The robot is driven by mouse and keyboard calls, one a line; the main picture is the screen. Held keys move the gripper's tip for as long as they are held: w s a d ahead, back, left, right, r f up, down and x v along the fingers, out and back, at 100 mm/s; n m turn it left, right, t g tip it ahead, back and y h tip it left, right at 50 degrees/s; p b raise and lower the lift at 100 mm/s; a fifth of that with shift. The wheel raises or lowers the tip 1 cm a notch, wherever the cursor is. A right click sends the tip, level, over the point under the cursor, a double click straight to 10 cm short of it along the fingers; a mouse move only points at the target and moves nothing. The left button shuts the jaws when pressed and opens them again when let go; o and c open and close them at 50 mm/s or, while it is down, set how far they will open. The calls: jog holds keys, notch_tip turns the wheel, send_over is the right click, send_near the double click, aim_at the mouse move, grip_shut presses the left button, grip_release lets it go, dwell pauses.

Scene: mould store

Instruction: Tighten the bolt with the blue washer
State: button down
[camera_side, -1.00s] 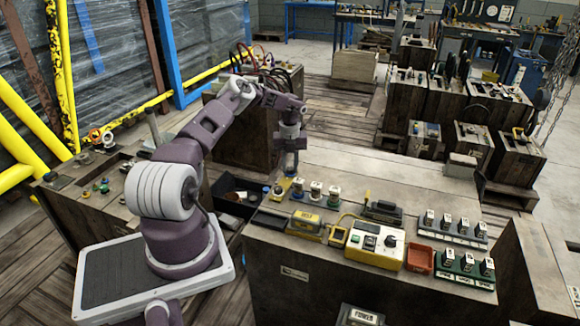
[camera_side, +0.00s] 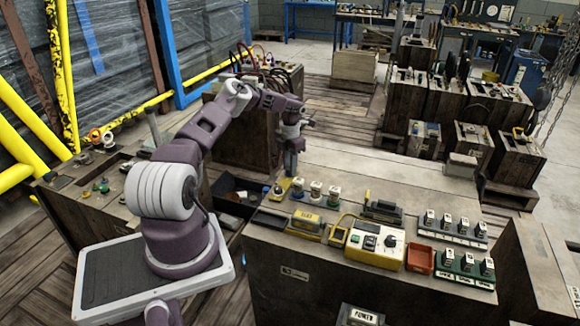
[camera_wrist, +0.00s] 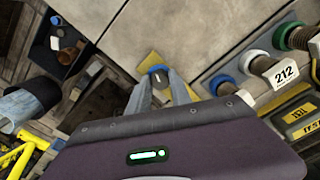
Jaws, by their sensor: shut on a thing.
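My gripper (camera_wrist: 159,80) is shut on a small round piece with a dark blue top (camera_wrist: 158,71), seen between the two grey fingers in the wrist view. A yellow pad (camera_wrist: 152,60) lies beneath it. In the side view my gripper (camera_side: 291,172) is low over the bench's left end, just behind the tagged bolts. Nearest to it in the wrist view is a bolt with a blue washer (camera_wrist: 221,84), its pale tag partly cut off by my wrist.
A dark tray (camera_side: 233,197) with small parts sits left of the bench. A yellow meter box (camera_side: 375,243), a red tray (camera_side: 420,260) and racks of tagged pieces (camera_side: 464,268) stand to the right. The back of the bench top (camera_side: 370,180) is clear.

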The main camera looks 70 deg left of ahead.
jog(key=m, duration=0.4)
jog(key=shift+w+r, duration=0.1)
jog(key=m, duration=0.8)
jog(key=shift+a+m, duration=0.1)
jog(key=shift+m, duration=0.2)
jog(key=m, duration=0.3)
jog(key=shift+m, duration=0.4)
jog(key=m, duration=1.1)
jog(key=shift+m, duration=2)
